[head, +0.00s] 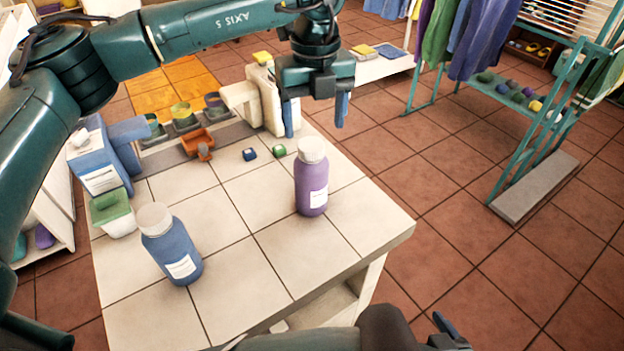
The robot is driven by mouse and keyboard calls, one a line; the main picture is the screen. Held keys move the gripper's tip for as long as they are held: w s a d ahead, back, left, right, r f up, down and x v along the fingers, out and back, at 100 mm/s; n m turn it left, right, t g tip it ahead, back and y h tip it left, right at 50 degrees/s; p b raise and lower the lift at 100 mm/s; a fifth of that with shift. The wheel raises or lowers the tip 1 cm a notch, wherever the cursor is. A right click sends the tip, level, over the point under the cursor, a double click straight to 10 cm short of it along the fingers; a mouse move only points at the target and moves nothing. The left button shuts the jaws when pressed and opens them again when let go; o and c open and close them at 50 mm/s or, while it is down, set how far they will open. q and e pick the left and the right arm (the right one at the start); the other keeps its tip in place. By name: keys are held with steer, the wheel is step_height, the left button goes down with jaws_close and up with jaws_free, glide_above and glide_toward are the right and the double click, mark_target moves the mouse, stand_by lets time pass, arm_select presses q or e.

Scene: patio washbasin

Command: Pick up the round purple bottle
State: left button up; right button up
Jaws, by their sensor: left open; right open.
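The round purple bottle (312,187) stands upright on the tiled table, near its right edge. It has a pale cap and a white label. My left gripper (315,129) is open and points down, with its two blue fingers apart and nothing between them. In the picture it is just above and behind the bottle's cap, and I see no contact. My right gripper (450,330) shows only in part at the bottom edge, right of the table. It is open, and I see nothing in it.
A blue bottle (172,246) with a pale cap stands at the table's front left. A blue dispenser (98,165), a cream dispenser (268,98), small blue (250,154) and green (279,150) items, and an orange holder (196,143) are farther back. Tiles between the bottles are clear.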

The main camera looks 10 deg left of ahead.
mark_target(311, 145)
arm_select(q)
steer(key=shift+a+f+p, duration=0.15)
steer(key=shift+f+p, duration=0.15)
steer(key=shift+f, duration=1.35)
steer(key=shift+a+f+p, duration=0.15)
steer(key=shift+f+p, duration=0.1)
steer(key=shift+f, duration=1.35)
steer(key=shift+s, duration=0.1)
jaws_close()
